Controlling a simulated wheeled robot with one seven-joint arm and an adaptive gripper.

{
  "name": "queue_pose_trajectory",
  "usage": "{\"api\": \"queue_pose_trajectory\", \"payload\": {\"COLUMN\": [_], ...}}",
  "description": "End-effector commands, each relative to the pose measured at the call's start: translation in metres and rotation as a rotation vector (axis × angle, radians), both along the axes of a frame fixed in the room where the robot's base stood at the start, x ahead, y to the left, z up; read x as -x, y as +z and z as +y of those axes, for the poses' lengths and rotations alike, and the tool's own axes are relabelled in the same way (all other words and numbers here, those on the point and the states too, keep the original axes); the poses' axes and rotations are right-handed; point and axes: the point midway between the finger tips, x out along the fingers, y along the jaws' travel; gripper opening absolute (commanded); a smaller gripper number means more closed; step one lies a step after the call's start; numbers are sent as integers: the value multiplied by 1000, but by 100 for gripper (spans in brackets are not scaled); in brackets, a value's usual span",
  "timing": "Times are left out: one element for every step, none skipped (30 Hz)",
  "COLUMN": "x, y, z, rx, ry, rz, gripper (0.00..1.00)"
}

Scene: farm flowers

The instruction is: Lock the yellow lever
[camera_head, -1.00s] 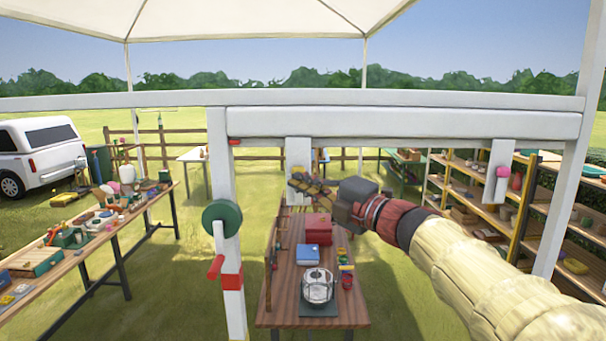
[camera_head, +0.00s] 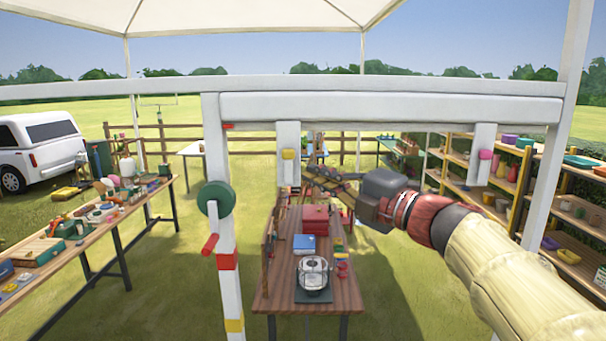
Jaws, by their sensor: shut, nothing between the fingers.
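A small yellow piece (camera_head: 288,154), which looks like the yellow lever, is on a white upright plate (camera_head: 288,175) hanging below the white beam. It is too small to tell its angle or whether it is locked. My gripper (camera_head: 310,171) is shut and empty, just right of and slightly below the yellow piece in the picture. A narrow gap shows between them; their depth relation is unclear. The arm reaches in from the lower right.
The white beam (camera_head: 390,106) crosses above my gripper. A left post carries a green disc (camera_head: 215,199) and red handle (camera_head: 210,244). A pink piece (camera_head: 485,154) is on another hanging plate. A wooden table (camera_head: 335,293) with several items stands below.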

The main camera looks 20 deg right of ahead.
Motion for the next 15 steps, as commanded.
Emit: {"api": "queue_pose_trajectory", "payload": {"x": [6, 9, 12, 14, 16, 18, 19, 20, 21, 21, 21, 21, 21, 21, 21], "y": [-1, -1, -1, -1, -1, -1, -1, -1, -1, -1, -1, -1, -1, -1, -1], "z": [-5, -6, -7, -8, -9, -10, -11, -11, -11, -11, -11, -11, -11, -11, -11], "rx": [1, 1, 1, 1, 0, 0, -1, 0, 0, 0, 0, 0, 0, 0, 0], "ry": [-4, -3, -2, -2, -2, -2, -1, 0, 0, 1, 1, 1, 1, 1, 1], "rz": [0, 0, 0, 0, 1, 1, 1, 1, 1, 1, 1, 1, 1, 1, 1], "gripper": [0, 0, 0, 0, 0, 0, 0, 0, 0, 0, 0, 0, 0, 0, 0]}}
